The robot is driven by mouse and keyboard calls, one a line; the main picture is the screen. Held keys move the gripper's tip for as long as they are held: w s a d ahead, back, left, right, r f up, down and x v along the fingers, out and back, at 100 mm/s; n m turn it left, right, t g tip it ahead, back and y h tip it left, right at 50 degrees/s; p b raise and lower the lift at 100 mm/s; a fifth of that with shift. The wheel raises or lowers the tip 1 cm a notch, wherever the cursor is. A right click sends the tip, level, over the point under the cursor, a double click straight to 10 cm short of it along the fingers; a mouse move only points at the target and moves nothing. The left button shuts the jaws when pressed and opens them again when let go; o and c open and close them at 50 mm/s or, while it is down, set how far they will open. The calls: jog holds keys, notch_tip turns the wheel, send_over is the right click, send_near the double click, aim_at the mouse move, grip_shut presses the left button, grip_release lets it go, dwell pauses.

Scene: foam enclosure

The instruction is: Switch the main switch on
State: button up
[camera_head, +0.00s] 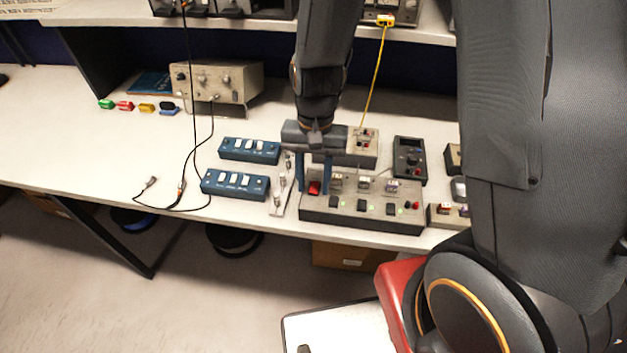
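The main switch is most likely the red rocker switch (314,188) at the left end of a grey control panel (345,217) near the bench's front edge. The panel also carries several black switches and small green lights. My gripper (314,190) points down over the panel's left end. Its two blue fingers are apart, one on each side of the red switch, with nothing held between them. I cannot tell whether the fingertips touch the panel, or which way the rocker is tilted.
Two blue switch boxes (235,184) and a metal strip (283,190) lie left of the panel. A black meter (409,159) stands behind right. Black cables (195,130) and a yellow cable (375,75) hang from the shelf (240,22). The bench's left side (60,150) is clear.

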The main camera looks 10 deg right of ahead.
aim_at(314, 187)
notch_tip(314, 187, up, 8)
jog(key=w+b, duration=0.1)
jog(key=shift+d+f+b, duration=0.15)
jog(key=shift+f+b, duration=0.05)
jog(key=shift+b, duration=0.2)
jog(key=shift+s, duration=0.1)
dwell(0.4)
